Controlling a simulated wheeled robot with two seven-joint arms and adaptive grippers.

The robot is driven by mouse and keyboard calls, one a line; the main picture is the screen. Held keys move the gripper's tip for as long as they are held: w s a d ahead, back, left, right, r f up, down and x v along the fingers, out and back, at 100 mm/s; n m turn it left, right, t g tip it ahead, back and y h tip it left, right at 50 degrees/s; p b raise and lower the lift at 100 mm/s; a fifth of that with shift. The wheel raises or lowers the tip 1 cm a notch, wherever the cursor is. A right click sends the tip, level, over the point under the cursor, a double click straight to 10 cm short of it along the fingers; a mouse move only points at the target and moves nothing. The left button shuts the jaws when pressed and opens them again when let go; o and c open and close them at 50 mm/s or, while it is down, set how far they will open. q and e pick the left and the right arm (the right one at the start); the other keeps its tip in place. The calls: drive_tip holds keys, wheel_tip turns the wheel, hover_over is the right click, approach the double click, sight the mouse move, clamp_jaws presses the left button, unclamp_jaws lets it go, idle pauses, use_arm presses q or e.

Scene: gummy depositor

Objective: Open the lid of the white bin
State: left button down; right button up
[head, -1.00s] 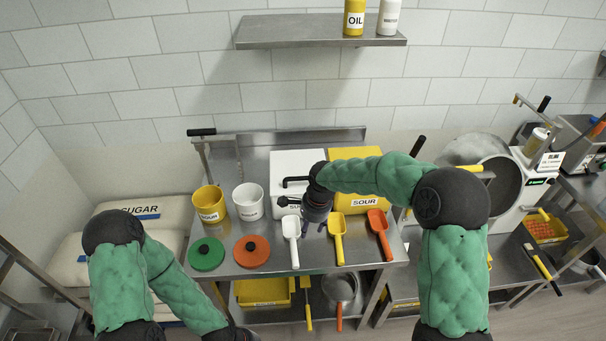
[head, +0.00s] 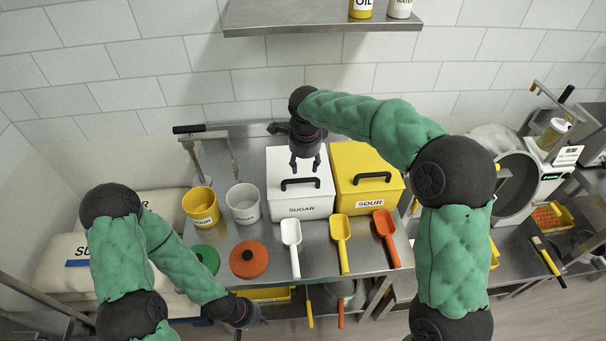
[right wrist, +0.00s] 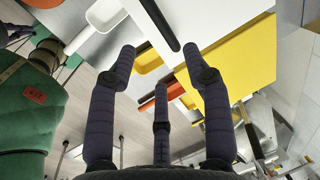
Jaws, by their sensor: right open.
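The white bin (head: 318,201), labelled SUGAR, stands on the steel table with its white lid shut. Its black bar handle (head: 291,186) lies across the lid. My right gripper (head: 305,166) is open and empty, fingers pointing down over the lid, close to the handle. In the right wrist view the black handle (right wrist: 162,24) shows beyond the spread fingers (right wrist: 158,58), apart from them. My left gripper (head: 254,318) is low at the table's front edge, away from the bin; its fingers are too small to tell.
A yellow SOUR bin (head: 366,172) stands right beside the white bin. White (head: 291,234), yellow (head: 341,232) and orange (head: 385,225) scoops lie in front. A yellow pot (head: 201,207) and a white pot (head: 244,205) stand left. A shelf (head: 300,18) hangs above.

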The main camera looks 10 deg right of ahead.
sight(304, 181)
drive_tip(key=f, duration=0.3)
drive_tip(key=w+f, duration=0.1)
drive_tip(key=f, duration=0.2)
drive_tip(key=w+f, duration=0.1)
drive_tip(key=f, duration=0.2)
drive_tip(key=shift+f, duration=0.15)
drive_tip(key=shift+s, duration=0.1)
clamp_jaws()
